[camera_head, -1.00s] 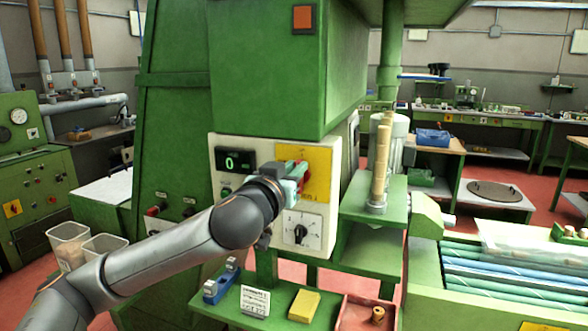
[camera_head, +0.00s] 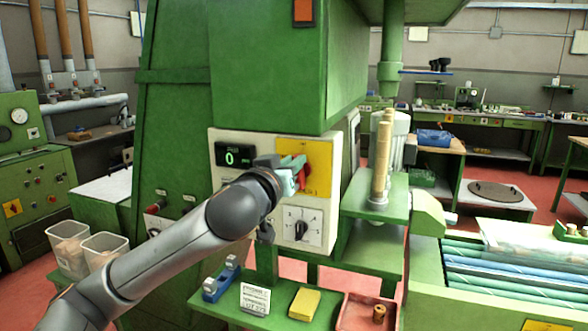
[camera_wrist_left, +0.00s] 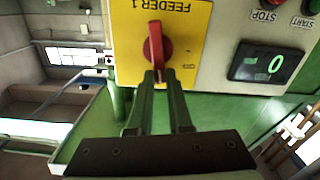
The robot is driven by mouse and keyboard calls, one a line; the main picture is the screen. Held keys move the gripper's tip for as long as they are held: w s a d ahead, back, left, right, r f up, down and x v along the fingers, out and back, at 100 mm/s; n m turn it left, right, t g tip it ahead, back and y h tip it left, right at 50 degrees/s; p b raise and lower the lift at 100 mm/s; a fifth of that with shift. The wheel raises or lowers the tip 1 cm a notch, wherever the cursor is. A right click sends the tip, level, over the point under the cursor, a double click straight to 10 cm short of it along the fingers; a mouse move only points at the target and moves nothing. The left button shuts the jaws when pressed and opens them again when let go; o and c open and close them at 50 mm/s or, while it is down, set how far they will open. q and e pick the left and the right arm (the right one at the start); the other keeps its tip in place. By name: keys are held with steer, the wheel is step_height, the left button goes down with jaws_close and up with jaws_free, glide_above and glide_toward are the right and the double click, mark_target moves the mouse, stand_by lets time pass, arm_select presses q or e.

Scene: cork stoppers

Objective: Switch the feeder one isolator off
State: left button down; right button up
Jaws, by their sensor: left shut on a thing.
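The feeder one isolator has a red handle (camera_head: 305,177) on a yellow plate (camera_head: 319,160), at the right of the white control panel. In the left wrist view the plate (camera_wrist_left: 195,25) reads "FEEDER 1" upside down. The red handle (camera_wrist_left: 155,45) stands nearly in line with the picture's upright there, and a small label beside its lower end looks like "OFF". My left gripper (camera_head: 297,172) is shut on the handle, and its fingertips (camera_wrist_left: 157,77) meet the handle's lower end in the wrist view. The gripper partly hides the handle in the head view. My right gripper is not in view.
A lit display (camera_head: 232,156) showing 0 sits left of the plate, and a rotary dial (camera_head: 302,229) is below it. A green shelf with a yellow block (camera_head: 304,304) and a red tray (camera_head: 345,318) lies lower down. Wooden rods (camera_head: 382,160) stand at the right.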

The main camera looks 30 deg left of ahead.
arm_select(q)
steer(key=shift+s+a+f+n+p, duration=0.1)
steer(key=shift+a+f+n+p, duration=0.3)
steer(key=shift+n, duration=2.25)
steer(key=shift+s+a+f+n+p, duration=0.15)
steer(key=shift+a+f+n, duration=0.3)
steer(key=shift+n, duration=2.25)
steer(key=shift+a+f+n+p, duration=0.3)
steer(key=shift+f+n, duration=0.25)
steer(key=shift+n, duration=2.1)
steer(key=c, duration=0.8)
jaws_free()
steer(key=shift+c, duration=0.2)
